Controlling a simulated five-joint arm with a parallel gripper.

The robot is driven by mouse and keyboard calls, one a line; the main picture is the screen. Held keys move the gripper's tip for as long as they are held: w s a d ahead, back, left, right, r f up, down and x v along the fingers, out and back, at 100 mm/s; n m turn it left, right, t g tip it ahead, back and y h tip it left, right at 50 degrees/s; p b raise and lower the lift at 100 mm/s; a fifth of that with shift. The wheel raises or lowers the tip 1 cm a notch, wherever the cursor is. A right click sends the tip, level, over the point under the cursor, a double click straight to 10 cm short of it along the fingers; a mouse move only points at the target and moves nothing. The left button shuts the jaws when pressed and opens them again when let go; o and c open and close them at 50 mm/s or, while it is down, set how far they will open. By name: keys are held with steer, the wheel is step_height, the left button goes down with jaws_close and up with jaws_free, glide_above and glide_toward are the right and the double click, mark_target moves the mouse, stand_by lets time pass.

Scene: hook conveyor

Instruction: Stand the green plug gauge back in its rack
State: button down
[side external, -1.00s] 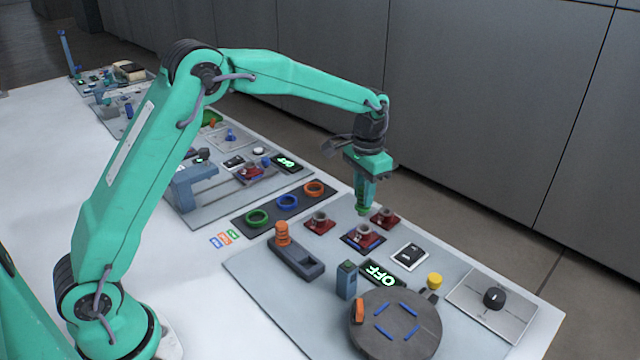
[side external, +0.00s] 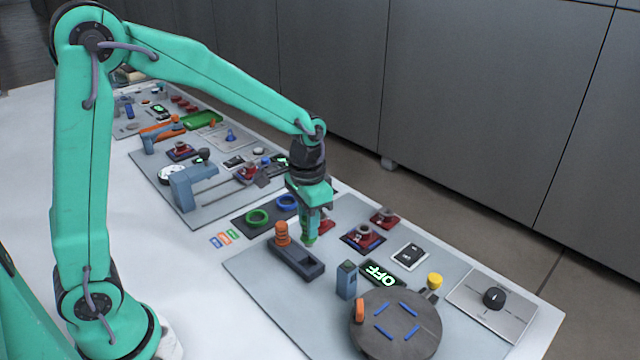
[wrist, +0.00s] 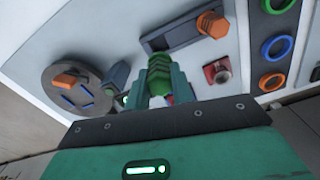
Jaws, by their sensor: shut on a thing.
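My gripper (side external: 313,207) is shut on the green plug gauge (side external: 309,238), which hangs roughly upright between the fingers. In the wrist view the ribbed green gauge (wrist: 160,72) shows between my fingertips (wrist: 160,84). The dark grey rack (side external: 290,262) lies on the grey panel, just below and left of the gauge in the side view. An orange ribbed gauge (side external: 282,234) stands at its far left end. The rack's near right end has an empty recess. The rack also shows in the wrist view (wrist: 180,34). The gauge appears above the panel, apart from the rack.
A blue-grey post (side external: 346,280) and a round turntable (side external: 396,325) with an orange piece stand to the right. Red-based fixtures (side external: 363,238) are behind. A dark mat with green (side external: 257,217) and blue (side external: 286,202) rings lies left of my gripper.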

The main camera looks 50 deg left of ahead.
mark_target(307, 246)
steer(key=shift+s, duration=0.25)
steer(key=shift+f, duration=0.15)
steer(key=shift+f, duration=1.85)
steer(key=shift+f, duration=1.45)
stand_by(1.6)
stand_by(0.5)
steer(key=c, duration=0.7)
jaws_free()
steer(key=shift+r, duration=0.2)
